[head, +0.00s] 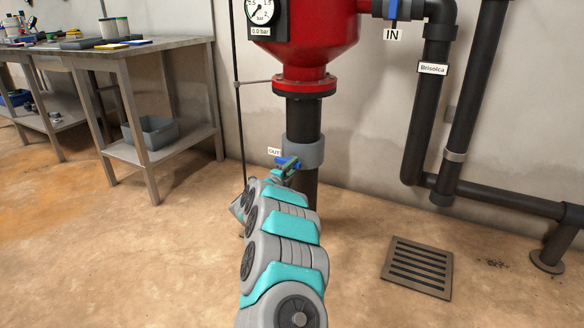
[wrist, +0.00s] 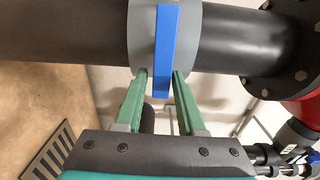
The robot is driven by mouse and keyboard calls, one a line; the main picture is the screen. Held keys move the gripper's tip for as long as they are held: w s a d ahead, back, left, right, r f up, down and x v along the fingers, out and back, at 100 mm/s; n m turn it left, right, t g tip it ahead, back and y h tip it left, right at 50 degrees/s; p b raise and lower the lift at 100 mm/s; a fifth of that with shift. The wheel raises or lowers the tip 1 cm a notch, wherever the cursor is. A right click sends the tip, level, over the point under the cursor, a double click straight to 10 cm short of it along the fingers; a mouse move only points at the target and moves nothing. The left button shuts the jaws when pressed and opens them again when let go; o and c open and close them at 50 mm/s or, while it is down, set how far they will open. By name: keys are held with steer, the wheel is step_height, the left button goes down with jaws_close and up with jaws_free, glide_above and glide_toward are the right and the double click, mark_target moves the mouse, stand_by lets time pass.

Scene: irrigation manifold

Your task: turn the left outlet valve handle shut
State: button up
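The outlet valve's blue lever handle (head: 287,161) sits on a grey collar (head: 307,152) around the dark vertical pipe under the red tank, beside an OUT label (head: 274,152). In the wrist view the handle (wrist: 163,40) is a flat blue bar lying across the grey collar (wrist: 190,40). My gripper (wrist: 161,76) is open, its two green fingers on either side of the handle's near end. A narrow gap seems to show at the left finger; contact at the right finger cannot be told. In the head view my gripper (head: 284,172) is at the handle, partly hidden by my arm.
A second blue handle (head: 393,9) sits above an IN label at the top. Dark pipes (head: 430,110) run down the right wall. A floor grate (head: 418,267) lies at right. A workbench (head: 125,55) stands at left. The floor between is clear.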

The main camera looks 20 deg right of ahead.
steer(key=shift+o, duration=1.1)
steer(key=shift+a, duration=0.1)
steer(key=v, duration=0.7)
steer(key=shift+s+a+p, duration=0.25)
steer(key=shift+a+p, duration=0.1)
steer(key=shift+p, duration=0.05)
